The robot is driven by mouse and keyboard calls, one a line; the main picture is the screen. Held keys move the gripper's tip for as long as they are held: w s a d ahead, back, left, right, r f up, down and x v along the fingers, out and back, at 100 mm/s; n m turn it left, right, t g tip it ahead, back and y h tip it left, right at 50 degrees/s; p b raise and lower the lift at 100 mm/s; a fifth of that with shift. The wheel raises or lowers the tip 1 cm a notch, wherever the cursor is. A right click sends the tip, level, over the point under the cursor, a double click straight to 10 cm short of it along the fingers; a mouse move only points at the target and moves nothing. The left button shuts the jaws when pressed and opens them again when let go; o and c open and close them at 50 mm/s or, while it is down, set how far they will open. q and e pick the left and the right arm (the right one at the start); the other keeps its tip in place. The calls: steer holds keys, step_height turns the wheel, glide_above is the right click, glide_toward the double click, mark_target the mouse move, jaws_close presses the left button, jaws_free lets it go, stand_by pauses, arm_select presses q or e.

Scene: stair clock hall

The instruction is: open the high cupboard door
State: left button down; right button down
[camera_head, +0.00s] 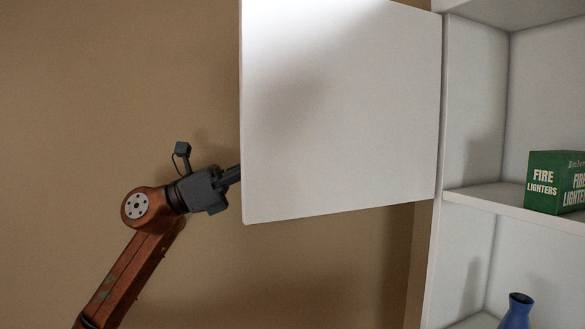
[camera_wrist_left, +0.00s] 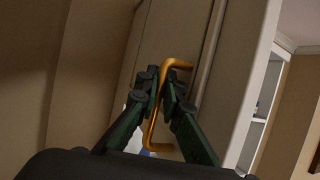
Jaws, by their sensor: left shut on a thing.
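The white cupboard door (camera_head: 340,115) stands swung wide open to the left of the cupboard (camera_head: 470,90), with its plain face towards me in the head view. My left gripper (camera_head: 230,178) reaches behind the door's left edge, and its fingertips are hidden there. In the left wrist view a brass-coloured bar handle (camera_wrist_left: 152,134) is on the door's other face. My left gripper (camera_wrist_left: 168,88) is shut on this handle, with a finger on each side of the bar. My right gripper is in neither view.
The open cupboard shows a shelf (camera_head: 500,203) with a green box of fire lighters (camera_head: 552,183). A blue vase (camera_head: 517,312) stands below it. A bare tan wall (camera_head: 100,90) lies behind my left arm.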

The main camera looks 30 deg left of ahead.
mark_target(282, 157)
arm_select(q)
steer(key=shift+s+d, duration=1.05)
steer(key=shift+d, duration=0.1)
steer(key=shift+s+d, duration=0.1)
steer(key=shift+d, duration=0.05)
steer(key=c, duration=2.4)
jaws_free()
steer(key=shift+a, duration=0.2)
steer(key=shift+o, duration=0.3)
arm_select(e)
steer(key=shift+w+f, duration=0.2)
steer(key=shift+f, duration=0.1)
arm_select(q)
steer(key=shift+s+a+f, duration=0.25)
steer(key=shift+a+f, duration=0.1)
steer(key=shift+a, duration=0.25)
steer(key=v, duration=1)
steer(key=shift+s+a, duration=0.15)
steer(key=shift+s, duration=0.05)
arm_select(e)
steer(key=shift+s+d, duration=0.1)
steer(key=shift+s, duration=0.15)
